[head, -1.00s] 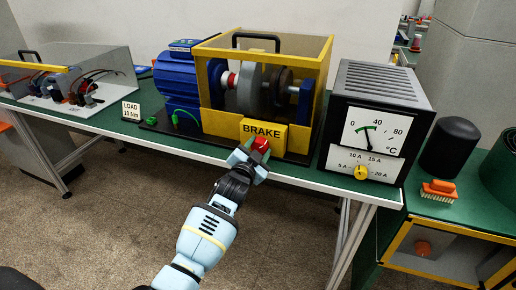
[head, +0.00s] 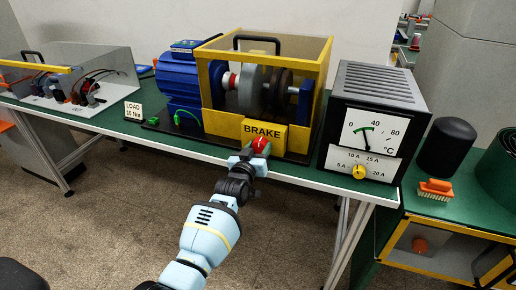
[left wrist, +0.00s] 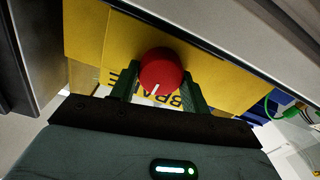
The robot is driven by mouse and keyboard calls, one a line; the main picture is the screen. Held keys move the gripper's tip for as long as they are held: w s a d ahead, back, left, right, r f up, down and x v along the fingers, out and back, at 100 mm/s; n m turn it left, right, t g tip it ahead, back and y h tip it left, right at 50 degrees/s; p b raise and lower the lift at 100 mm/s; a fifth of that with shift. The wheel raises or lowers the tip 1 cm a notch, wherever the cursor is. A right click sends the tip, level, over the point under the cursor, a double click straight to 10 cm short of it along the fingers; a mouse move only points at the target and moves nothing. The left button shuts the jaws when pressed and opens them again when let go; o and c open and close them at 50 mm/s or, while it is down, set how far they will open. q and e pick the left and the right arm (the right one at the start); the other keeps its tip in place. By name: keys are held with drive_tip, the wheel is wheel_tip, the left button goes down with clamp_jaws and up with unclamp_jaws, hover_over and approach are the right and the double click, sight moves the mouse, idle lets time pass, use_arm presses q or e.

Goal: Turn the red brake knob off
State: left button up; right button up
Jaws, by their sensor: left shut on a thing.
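The red brake knob (head: 260,145) sits on the front of the yellow box marked BRAKE (head: 265,130). My left gripper (head: 254,158) is at the knob, with its fingers around it. In the left wrist view the red knob (left wrist: 161,72) lies between the two green fingers (left wrist: 160,86), and the gripper is shut on it. A white pointer line on the knob's face points down and slightly left in that view. The BRAKE lettering behind is partly hidden by the knob and fingers. My right gripper is not in view.
A blue motor (head: 180,85) and a yellow-framed guard (head: 262,85) stand behind. A meter box (head: 372,125) with a yellow dial stands to the right. The bench's front edge (head: 310,181) runs below the knob. A LOAD 10 Nm sign (head: 133,110) stands left.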

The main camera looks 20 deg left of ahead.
use_arm(q)
drive_tip(key=shift+n, duration=0.4)
drive_tip(key=o, duration=1)
drive_tip(key=shift+s, duration=0.1)
drive_tip(key=s+p, duration=0.1)
drive_tip(key=s, duration=0.6)
drive_tip(key=shift+s, duration=0.35)
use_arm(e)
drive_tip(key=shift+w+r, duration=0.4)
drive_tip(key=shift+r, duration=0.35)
use_arm(q)
drive_tip(key=shift+a, duration=0.1)
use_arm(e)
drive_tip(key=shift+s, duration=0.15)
